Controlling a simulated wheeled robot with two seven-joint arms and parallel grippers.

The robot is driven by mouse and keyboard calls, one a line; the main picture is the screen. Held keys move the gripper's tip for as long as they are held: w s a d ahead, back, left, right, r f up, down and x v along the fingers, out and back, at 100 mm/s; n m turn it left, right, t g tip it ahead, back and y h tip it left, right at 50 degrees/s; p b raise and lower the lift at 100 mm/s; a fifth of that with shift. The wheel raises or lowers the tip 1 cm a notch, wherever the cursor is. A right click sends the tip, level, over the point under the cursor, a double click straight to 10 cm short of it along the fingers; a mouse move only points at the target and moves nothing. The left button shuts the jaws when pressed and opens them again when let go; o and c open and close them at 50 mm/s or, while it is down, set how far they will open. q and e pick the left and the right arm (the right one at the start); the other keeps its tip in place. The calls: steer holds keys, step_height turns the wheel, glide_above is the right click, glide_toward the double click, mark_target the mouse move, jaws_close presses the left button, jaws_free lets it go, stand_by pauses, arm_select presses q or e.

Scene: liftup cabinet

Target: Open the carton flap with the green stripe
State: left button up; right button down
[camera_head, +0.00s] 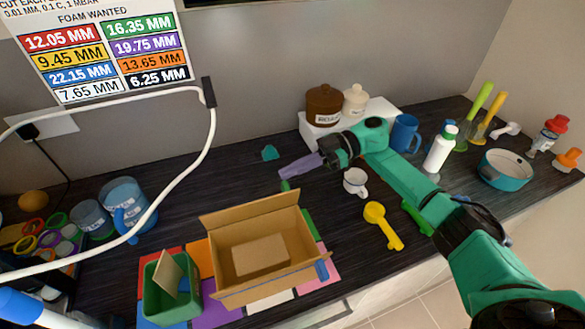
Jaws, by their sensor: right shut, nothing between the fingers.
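An open brown cardboard carton (224,256) stands at the front middle of the dark counter. Its back flap (250,207) stands up and leans outward. Its front flap (265,286) is folded out toward me, with a blue mark at its right end. I cannot make out a green stripe on any flap. My left gripper is not in view.
A green bin (158,303) stands left of the carton on coloured squares. A white cup (356,182) and yellow scoop (381,226) are to the right. Lidded jars (323,104) stand at the back. A white cable (150,215) arcs across the left side.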

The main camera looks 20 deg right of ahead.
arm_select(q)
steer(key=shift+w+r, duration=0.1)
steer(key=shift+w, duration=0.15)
arm_select(e)
steer(key=shift+w+f+m, duration=0.25)
steer(key=shift+w+m, duration=0.15)
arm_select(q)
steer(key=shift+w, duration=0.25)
arm_select(e)
steer(key=shift+w+a+f, duration=0.1)
steer(key=shift+w+f, duration=0.2)
steer(key=shift+w, duration=0.15)
stand_by(0.6)
arm_select(q)
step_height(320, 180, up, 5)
steer(key=p, duration=0.5)
arm_select(e)
step_height(320, 180, up, 5)
arm_select(q)
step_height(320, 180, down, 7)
steer(key=b, duration=0.6)
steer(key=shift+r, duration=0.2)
arm_select(e)
steer(key=v, duration=0.9)
steer(key=shift+w+d+f, duration=0.2)
steer(key=shift+d+f, duration=0.1)
steer(key=shift+d, duration=0.2)
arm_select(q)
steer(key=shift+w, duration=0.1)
